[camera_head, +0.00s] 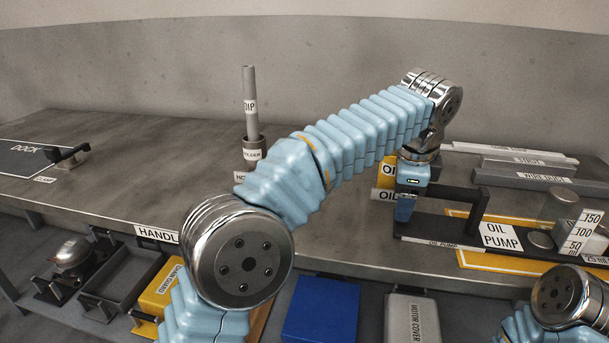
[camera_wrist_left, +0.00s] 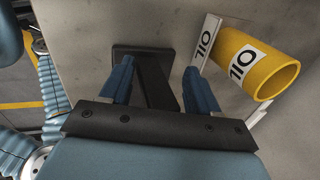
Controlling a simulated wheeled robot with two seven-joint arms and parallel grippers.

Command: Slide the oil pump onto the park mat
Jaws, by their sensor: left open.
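The oil pump shows in the head view as a black body with a black upright post and bar (camera_head: 479,206), and a white OIL PUMP sign (camera_head: 502,237). It stands at the right on the bench. My left gripper (camera_head: 405,208) points down at the pump's left end. In the left wrist view, its two blue fingers (camera_wrist_left: 158,85) are open on either side of a black bar (camera_wrist_left: 152,72). Contact cannot be told.
A yellow OIL cylinder (camera_wrist_left: 262,63) stands close beside the left gripper. A glass measuring vessel (camera_head: 560,210) and labelled rails (camera_head: 515,165) are at the right. A DIP rod stands in a holder (camera_head: 254,153). Bins, including a blue one (camera_head: 320,308), sit below the bench edge.

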